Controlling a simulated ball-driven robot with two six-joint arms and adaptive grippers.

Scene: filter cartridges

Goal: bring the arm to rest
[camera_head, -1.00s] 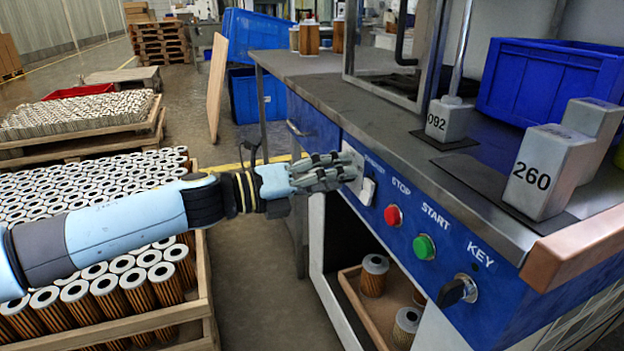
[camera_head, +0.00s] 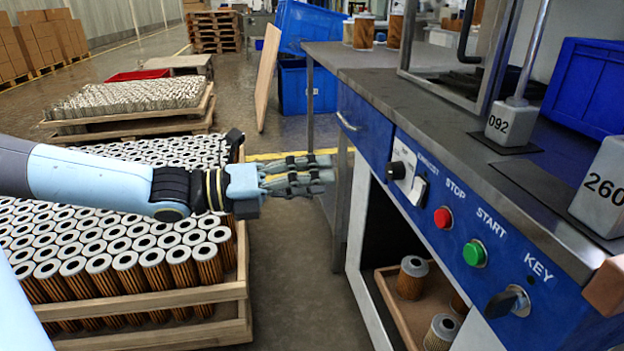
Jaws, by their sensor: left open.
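My left arm comes in from the left, and its gripper (camera_head: 325,174) is open and empty. It hangs in the air over the floor gap between the cartridge crate and the workbench (camera_head: 375,85). The fingertips point right and are apart from the bench's blue control panel (camera_head: 470,225). The panel carries a rocker switch (camera_head: 417,190), a black knob (camera_head: 397,170), a red STOP button (camera_head: 443,218), a green START button (camera_head: 475,253) and a KEY switch (camera_head: 508,302). My right gripper is not in view.
A wooden crate (camera_head: 243,285) full of filter cartridges stands below my left arm. Weights marked 092 (camera_head: 510,125) and 260 (camera_head: 603,190) and a blue bin (camera_head: 590,85) stand on the bench. A tray (camera_head: 400,310) with cartridges sits under it. Floor (camera_head: 300,280) is clear between crate and bench.

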